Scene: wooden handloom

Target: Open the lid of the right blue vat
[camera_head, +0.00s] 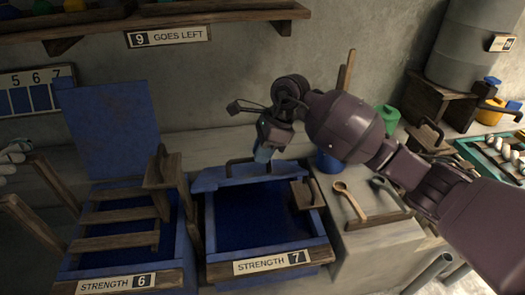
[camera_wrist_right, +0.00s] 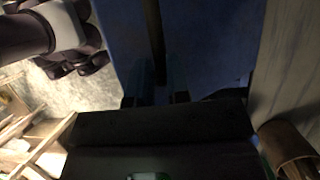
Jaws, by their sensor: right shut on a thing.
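The right blue vat (camera_head: 213,225), labelled "STRENGTH 7", stands at the middle bottom of the head view, with its dark blue inside showing. The blue lid (camera_head: 287,168) is at the vat's back edge, seen nearly edge-on, so its exact tilt is hard to tell. A dark bar handle (camera_head: 232,164) is on it. My right gripper (camera_head: 264,156) is above the back edge, shut on this handle. In the right wrist view the fingers (camera_wrist_right: 160,95) are around a dark bar before a blue panel (camera_wrist_right: 212,45). My left gripper is not in view.
The left vat (camera_head: 75,262), "STRENGTH 6", has its lid (camera_head: 110,130) standing up at the back and a wooden rack inside. A wooden spoon (camera_head: 350,200) lies on a ledge to the right. A shelf (camera_head: 220,12) hangs on the wall above.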

